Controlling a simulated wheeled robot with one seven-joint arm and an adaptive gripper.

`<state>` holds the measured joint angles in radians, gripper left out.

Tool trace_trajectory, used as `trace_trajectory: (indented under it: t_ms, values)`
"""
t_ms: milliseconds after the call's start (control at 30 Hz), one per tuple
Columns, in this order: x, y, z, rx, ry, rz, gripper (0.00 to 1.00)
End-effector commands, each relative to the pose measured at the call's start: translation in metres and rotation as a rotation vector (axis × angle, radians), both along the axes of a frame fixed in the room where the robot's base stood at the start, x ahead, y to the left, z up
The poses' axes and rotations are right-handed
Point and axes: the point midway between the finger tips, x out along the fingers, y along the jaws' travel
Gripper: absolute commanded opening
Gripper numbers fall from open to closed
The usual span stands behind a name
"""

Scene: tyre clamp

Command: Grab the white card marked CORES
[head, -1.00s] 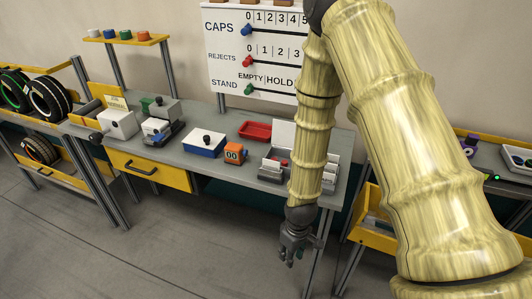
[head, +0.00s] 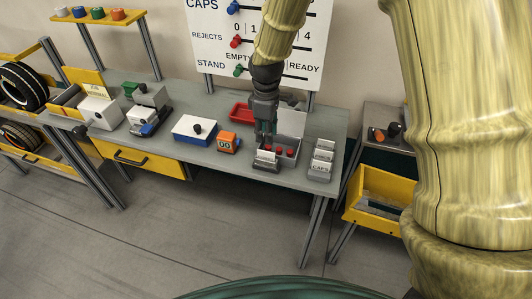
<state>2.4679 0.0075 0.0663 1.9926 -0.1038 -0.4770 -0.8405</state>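A rack (head: 319,178) of white cards stands at the right end of the bench. Its front card (head: 319,168) seems to read CAPS; other white cards (head: 323,154) stand behind it, their words too small to read. A single white card (head: 266,155) stands in a small grey holder to the left, its word also unreadable. I cannot tell which card is marked CORES. My gripper (head: 265,138) points down just above and behind that single card, near the grey box. Its fingers are small and dark, and whether they are open is unclear.
A grey box (head: 291,161) with red pieces and a raised pale lid is beside my gripper. A red tray (head: 241,112), an orange counter (head: 227,143) and a blue-white box (head: 193,131) stand leftward. The bench's front strip (head: 220,167) is clear.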

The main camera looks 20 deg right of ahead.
Motion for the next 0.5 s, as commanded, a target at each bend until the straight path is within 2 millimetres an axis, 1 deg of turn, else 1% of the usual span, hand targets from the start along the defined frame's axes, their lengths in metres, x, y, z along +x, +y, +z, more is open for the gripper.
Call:
trace_trajectory:
  t_ms: [100,233,500]
  values:
    - [0.001,0.001,-0.014,-0.001,0.003,0.002,0.29]
    - [0.003,0.001,-0.026,0.0,0.004,0.002,0.29]
    - [0.001,-0.001,-0.035,0.0,0.004,-0.002,0.29]
